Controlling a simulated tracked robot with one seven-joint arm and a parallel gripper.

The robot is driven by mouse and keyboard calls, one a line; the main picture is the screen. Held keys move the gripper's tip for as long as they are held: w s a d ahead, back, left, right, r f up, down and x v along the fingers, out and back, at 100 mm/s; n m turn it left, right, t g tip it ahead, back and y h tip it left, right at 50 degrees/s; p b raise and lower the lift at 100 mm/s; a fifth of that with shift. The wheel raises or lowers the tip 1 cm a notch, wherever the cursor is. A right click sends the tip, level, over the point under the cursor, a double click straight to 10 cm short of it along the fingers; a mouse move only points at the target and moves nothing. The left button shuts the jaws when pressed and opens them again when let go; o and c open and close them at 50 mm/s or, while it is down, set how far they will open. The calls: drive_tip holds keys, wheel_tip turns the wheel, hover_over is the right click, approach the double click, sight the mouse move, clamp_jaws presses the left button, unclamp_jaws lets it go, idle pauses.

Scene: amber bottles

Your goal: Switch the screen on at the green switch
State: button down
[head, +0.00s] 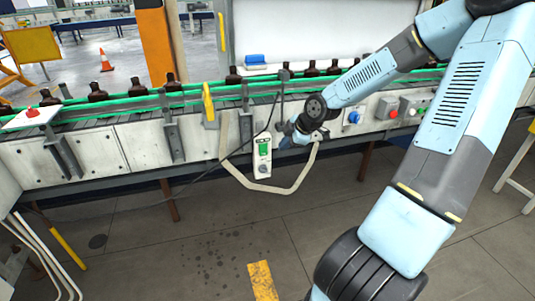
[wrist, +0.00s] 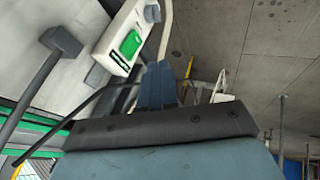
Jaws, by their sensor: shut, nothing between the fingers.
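A white control box (head: 262,157) hangs on the front of the conveyor, left of my gripper in the head view. It carries a green switch (head: 264,149) with a round dark knob below it. In the wrist view the green switch (wrist: 131,44) shows as a raised green block, beside a narrow dark strip (wrist: 119,60) that looks like a small screen. I cannot tell whether it is lit. My gripper (head: 285,143) is shut and empty, just right of the box. In the wrist view its fingertips (wrist: 158,66) lie close to the box; I see no clear contact with the switch.
A pale bent rail (head: 275,189) loops below the box. A dark cable (head: 205,175) runs past it to the left. Brown bottles (head: 97,92) stand along the green-railed conveyor. Other buttons (head: 388,107) sit to the right.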

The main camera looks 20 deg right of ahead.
sight(268, 153)
drive_tip(key=shift+a, duration=0.1)
drive_tip(key=shift+w+a+f, duration=0.6)
drive_tip(key=shift+w+f, duration=0.8)
drive_tip(key=shift+f, duration=0.05)
drive_tip(key=shift+w+a+f, duration=0.55)
drive_tip(key=shift+w+f, duration=0.85)
drive_tip(key=shift+f, duration=0.05)
drive_tip(key=shift+w+a+f, duration=0.6)
drive_tip(key=shift+w+f, duration=0.8)
drive_tip(key=shift+f, duration=0.05)
